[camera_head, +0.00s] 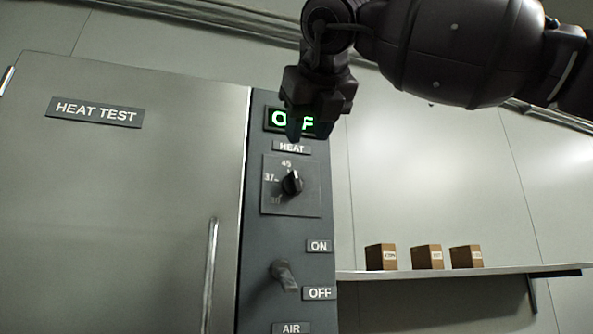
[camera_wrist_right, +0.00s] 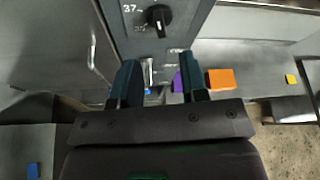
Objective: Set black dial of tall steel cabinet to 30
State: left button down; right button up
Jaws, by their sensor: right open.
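The tall steel cabinet (camera_head: 130,200) fills the left of the head view, with a "HEAT TEST" label on its door. Its black dial (camera_head: 292,183) sits on a square plate under the HEAT label, with marks 45 above, 37 at left and a faint 30 at lower left. I cannot tell surely which mark it points to. The dial also shows at the top of the right wrist view (camera_wrist_right: 158,18). My right gripper (camera_head: 309,128) is open, in front of the display above the dial, apart from the dial. In the wrist view, nothing is between its fingers (camera_wrist_right: 160,78). My left gripper is not in view.
A lever switch (camera_head: 284,275) between ON and OFF labels sits below the dial, near OFF. A vertical door handle (camera_head: 210,275) is at left. Several small boxes (camera_head: 427,258) stand on a shelf at right.

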aim_at(295, 173)
jog(key=p+x, duration=0.1)
jog(key=x, duration=0.8)
jog(key=shift+w+a+f, duration=0.15)
jog(key=shift+w+f, duration=0.1)
jog(key=shift+w, duration=0.25)
jog(key=shift+c, duration=0.4)
grip_shut()
